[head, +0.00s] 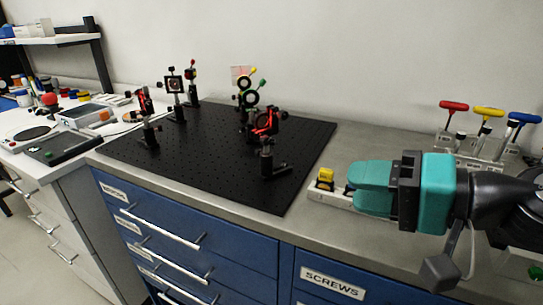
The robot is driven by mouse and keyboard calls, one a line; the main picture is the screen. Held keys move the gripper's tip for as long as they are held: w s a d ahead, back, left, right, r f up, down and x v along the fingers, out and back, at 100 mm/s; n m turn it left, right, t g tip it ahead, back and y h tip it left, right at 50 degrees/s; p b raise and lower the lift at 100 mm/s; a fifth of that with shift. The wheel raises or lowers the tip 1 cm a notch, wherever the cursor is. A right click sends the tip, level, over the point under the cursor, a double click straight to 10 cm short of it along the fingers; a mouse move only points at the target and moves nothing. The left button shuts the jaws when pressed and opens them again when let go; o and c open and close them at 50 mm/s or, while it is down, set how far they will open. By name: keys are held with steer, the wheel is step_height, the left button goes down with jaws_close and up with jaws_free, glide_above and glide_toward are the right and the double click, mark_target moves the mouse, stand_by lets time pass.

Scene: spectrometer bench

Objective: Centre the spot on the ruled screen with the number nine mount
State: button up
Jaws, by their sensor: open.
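My gripper (362,188) is teal and black, at the right over the grey bench top. Its fingers point left and hold nothing that I can see; the gap between them is hard to make out from here. Several dark optical mounts stand on the black breadboard (190,165), well to the left of my gripper. A pale pinkish card (240,73), possibly the ruled screen, stands at the back behind mounts with yellow and green knobs. Red shows on a near mount (265,122) and on a left mount (143,100). No mount number is readable, and I cannot make out a spot.
A yellow-topped block (325,177) on a pale strip lies just left of my fingers. Red, yellow and blue handled drivers (487,112) stand in a rack behind my gripper. Blue drawers (190,240) are below. A white side bench (60,160) holds instruments at left.

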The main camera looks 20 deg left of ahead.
steer(key=w+m+t+y, duration=0.1)
steer(key=w+m+t, duration=0.2)
steer(key=w, duration=0.1)
steer(key=p, duration=0.6)
glide_toward(268, 142)
steer(key=shift+m+y, duration=0.3)
steer(key=x, duration=0.8)
steer(key=shift+d+f, duration=0.1)
steer(key=shift+f, duration=0.05)
steer(key=shift+w+a+f, duration=0.15)
steer(key=shift+w+a, duration=0.05)
steer(key=shift+a, duration=0.35)
jaws_close()
